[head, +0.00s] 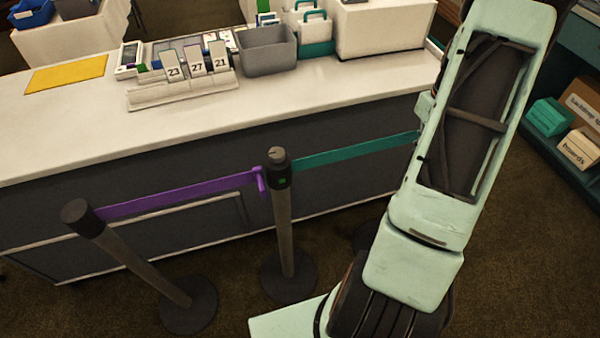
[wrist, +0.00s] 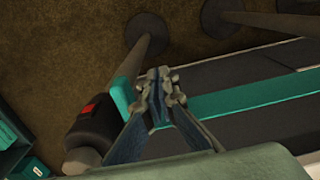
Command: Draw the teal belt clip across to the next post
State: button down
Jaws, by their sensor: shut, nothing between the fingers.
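The teal belt (head: 355,150) runs in the head view from the middle post (head: 281,215) to the right, where my arm hides its far end. In the wrist view the teal belt (wrist: 255,98) comes in from the right and passes behind my gripper (wrist: 160,88). The teal clip (wrist: 121,98) shows beside the dark head of another post (wrist: 92,130), which bears a red mark. It looks to be against that post, but I cannot tell whether it is latched. My gripper is shut and empty, close beside the clip; my arm hides it in the head view.
A purple belt (head: 180,193) joins the left post (head: 145,265) to the middle post. The counter (head: 90,122) behind carries a number-card rack (head: 180,92) and a grey bin (head: 267,50). Shelves with boxes (head: 578,148) stand at the right. Post bases stand on the carpet.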

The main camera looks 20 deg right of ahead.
notch_tip(320, 180, up, 8)
jog(key=p, duration=0.4)
jog(key=shift+f, duration=0.1)
dwell(0.5)
